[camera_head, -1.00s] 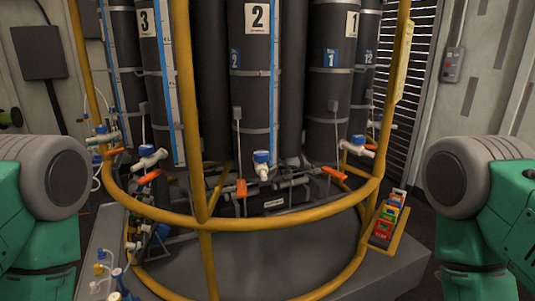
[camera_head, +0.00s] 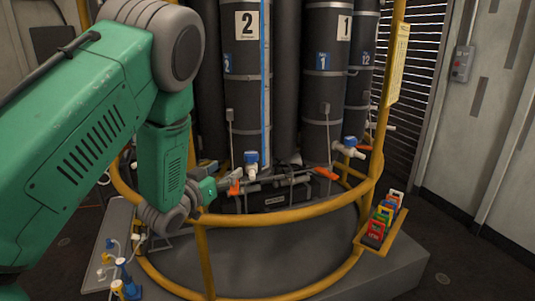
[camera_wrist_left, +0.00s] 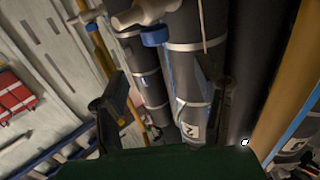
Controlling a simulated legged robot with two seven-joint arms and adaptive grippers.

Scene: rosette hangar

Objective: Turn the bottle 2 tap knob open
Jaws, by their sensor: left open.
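Bottle 2 (camera_head: 247,90) is a dark upright cylinder with a white "2" label. Low in front of it is its tap, with a blue knob (camera_head: 251,157) on a white body and an orange lever (camera_head: 234,187) beside it. My left gripper (camera_head: 217,181) is just left of this tap, by the yellow hoop; contact cannot be told. In the left wrist view its two dark fingers (camera_wrist_left: 162,70) are spread with nothing gripped. A blue knob (camera_wrist_left: 155,37) on a pale tap shows beyond them; which bottle's it is cannot be told. My right gripper is out of view.
A yellow tubular frame (camera_head: 265,217) rings the bottles close to the gripper. Bottle 1 (camera_head: 322,90) with its own blue-knobbed tap (camera_head: 350,147) stands to the right. Coloured tags (camera_head: 384,220) sit on a yellow ledge at right. My left arm hides the left side.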

